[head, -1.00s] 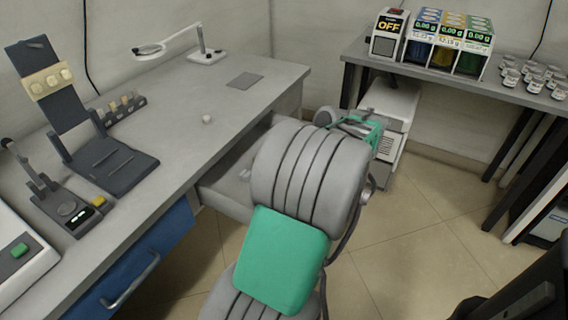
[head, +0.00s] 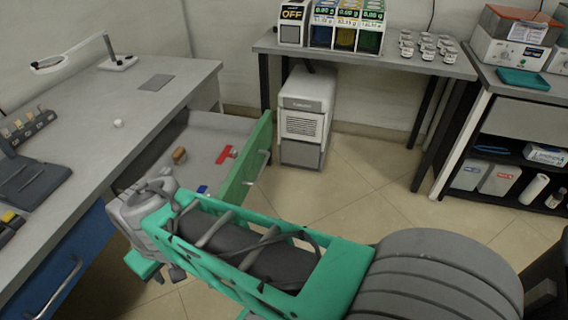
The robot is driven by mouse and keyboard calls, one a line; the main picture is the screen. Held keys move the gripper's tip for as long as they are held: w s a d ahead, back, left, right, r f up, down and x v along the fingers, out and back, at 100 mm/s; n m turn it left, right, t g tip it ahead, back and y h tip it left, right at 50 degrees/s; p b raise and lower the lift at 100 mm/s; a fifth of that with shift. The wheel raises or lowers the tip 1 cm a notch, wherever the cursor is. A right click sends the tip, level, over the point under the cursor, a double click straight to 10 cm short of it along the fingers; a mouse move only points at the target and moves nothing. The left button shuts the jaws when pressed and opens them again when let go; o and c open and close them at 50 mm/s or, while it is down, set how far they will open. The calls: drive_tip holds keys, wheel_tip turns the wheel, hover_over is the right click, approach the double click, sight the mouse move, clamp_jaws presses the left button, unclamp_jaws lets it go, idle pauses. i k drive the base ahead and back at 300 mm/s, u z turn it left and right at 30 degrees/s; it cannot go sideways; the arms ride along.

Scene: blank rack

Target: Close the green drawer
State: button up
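The green drawer (head: 243,172) stands pulled out from under the left workbench. Its green front faces right and has a pale bar handle (head: 257,167). Inside lie a red piece (head: 226,154), a brown block (head: 179,155) and a small blue item (head: 202,189). My arm crosses the foreground and covers the near part of the drawer. The arm's far end is near the drawer's near side; I cannot tell if it touches.
The workbench (head: 150,115) has a blue drawer (head: 60,262) with a handle on its near side. A white cabinet unit (head: 305,115) stands on the floor beyond the green drawer, under the back table (head: 370,62). Tiled floor (head: 345,185) is clear to the right of the drawer.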

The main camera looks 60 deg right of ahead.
sight(204, 136)
drive_tip(key=z, duration=1.15)
drive_tip(key=k, duration=0.15)
drive_tip(key=z, duration=0.35)
drive_tip(key=i, duration=0.3)
drive_tip(key=u, duration=0.1)
drive_tip(key=k, duration=1.3)
drive_tip(key=u, duration=0.55)
drive_tip(key=i, duration=1.45)
drive_tip(key=u, duration=0.2)
